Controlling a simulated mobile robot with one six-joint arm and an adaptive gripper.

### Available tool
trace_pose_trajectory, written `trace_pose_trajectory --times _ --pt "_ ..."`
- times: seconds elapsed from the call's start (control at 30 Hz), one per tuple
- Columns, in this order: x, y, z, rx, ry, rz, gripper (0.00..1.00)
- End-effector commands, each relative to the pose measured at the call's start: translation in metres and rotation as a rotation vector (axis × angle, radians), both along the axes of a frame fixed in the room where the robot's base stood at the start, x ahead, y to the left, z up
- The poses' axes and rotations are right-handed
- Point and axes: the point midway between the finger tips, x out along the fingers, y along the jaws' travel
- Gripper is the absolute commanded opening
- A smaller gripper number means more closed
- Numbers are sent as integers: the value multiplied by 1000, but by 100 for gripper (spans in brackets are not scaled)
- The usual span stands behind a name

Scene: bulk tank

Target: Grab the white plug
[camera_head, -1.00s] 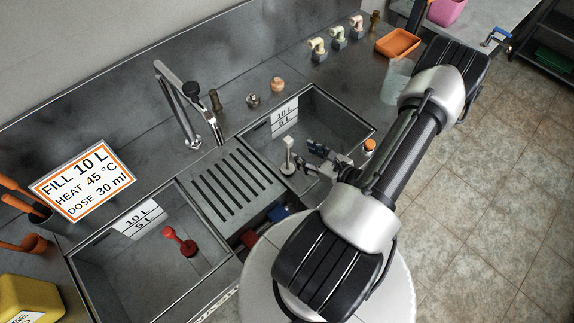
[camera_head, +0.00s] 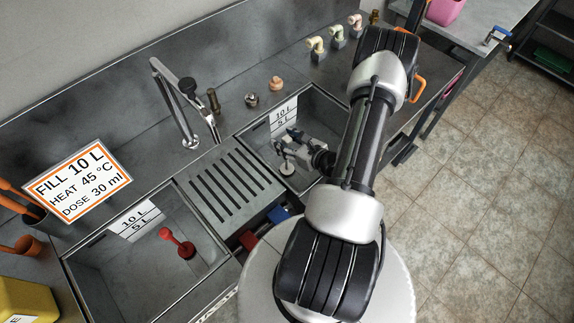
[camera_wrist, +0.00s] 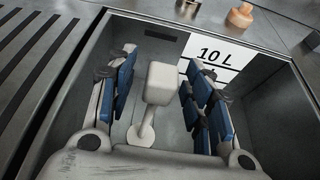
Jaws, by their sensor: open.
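The white plug (camera_wrist: 159,84) stands in the right basin, with a blocky top, a thin stem and a round foot. In the wrist view its top sits between the two blue-padded fingers of my gripper (camera_wrist: 157,77), which is open. Gaps show on both sides of the plug's top, so the fingers do not appear to touch it. In the head view my gripper (camera_head: 287,146) is down in the right basin at the plug (camera_head: 287,167), covering part of it.
The right basin's wall bears a 10 L / 5 L label (camera_head: 283,115). A red plug (camera_head: 178,243) lies in the left basin (camera_head: 90,268). A slotted drainboard (camera_head: 236,183) separates the basins. The tap (camera_head: 180,105) stands behind them.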

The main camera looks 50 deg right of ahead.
Motion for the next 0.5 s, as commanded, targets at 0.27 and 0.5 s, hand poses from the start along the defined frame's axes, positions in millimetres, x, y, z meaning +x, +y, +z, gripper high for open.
trace_pose_trajectory --times 0.27,0.5 --pt "0 0 0 0 0 1 31" --pt "0 0 0 0 0 1 15"
